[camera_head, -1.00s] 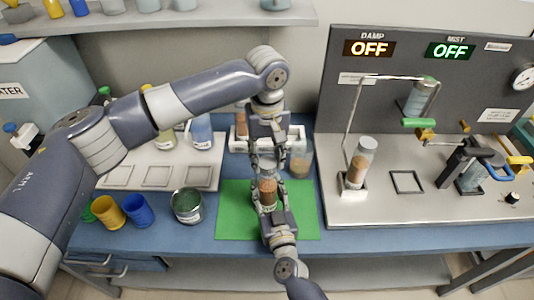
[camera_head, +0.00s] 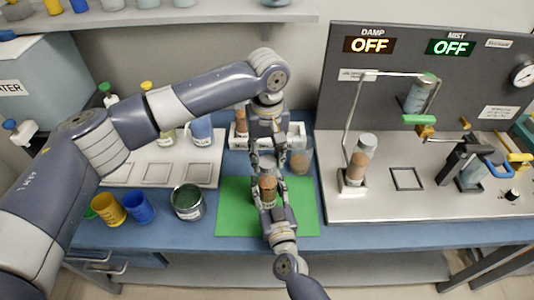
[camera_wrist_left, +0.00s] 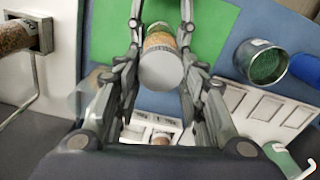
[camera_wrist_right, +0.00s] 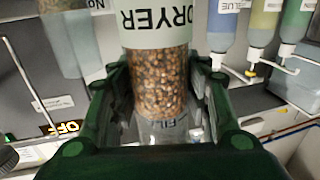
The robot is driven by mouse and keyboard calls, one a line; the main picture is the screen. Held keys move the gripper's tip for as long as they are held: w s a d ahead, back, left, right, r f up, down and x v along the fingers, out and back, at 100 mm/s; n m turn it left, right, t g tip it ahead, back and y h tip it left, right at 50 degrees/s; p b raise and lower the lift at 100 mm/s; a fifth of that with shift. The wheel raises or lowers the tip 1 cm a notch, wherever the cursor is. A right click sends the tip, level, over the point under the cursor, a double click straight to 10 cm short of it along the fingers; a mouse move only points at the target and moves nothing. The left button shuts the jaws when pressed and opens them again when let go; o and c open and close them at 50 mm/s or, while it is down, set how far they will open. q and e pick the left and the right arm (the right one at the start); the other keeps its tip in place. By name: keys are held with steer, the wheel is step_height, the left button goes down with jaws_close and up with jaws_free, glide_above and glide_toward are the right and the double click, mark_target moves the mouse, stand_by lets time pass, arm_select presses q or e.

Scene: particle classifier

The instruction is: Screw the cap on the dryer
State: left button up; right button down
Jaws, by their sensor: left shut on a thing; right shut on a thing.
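The dryer jar (camera_head: 268,185), clear with brown granules and a white label, stands upright above the green mat in the head view. My right gripper (camera_head: 269,199) is shut on its sides from the front. The DRYER label and granules fill the middle of the right wrist view (camera_wrist_right: 158,80). The grey cap (camera_head: 267,163) is over the jar's top, and my left gripper (camera_head: 267,158) comes from above and is shut on it. In the left wrist view the round cap (camera_wrist_left: 162,72) covers the jar's end. I cannot tell whether cap and jar touch.
A white rack (camera_head: 295,133) and a clear cup with brown contents (camera_head: 300,161) are just behind. A dark green tin (camera_head: 187,203) and blue cup (camera_head: 138,208) stand left. Another granule jar (camera_head: 357,166) stands on the right-hand station. The green mat (camera_head: 233,215) has free room.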

arm_select(q)
steer(key=m, duration=0.5)
steer(key=shift+d+m, duration=0.15)
steer(key=shift+m, duration=0.15)
steer(key=m, duration=0.7)
steer(key=shift+s+d, duration=0.1)
steer(key=m, duration=0.3)
steer(key=shift+m, duration=0.4)
steer(key=m, duration=0.3)
steer(key=shift+s+m, duration=0.1)
steer(key=shift+m, duration=0.3)
steer(key=m, duration=0.5)
steer(key=shift+s, duration=0.1)
steer(key=m, duration=0.6)
steer(key=shift+s, duration=0.1)
steer(key=m, duration=0.5)
steer(key=shift+a+m, duration=0.2)
steer(key=shift+m, duration=0.1)
steer(key=m, duration=0.5)
steer(key=shift+a, duration=0.1)
steer(key=m, duration=0.7)
steer(key=shift+a, duration=0.1)
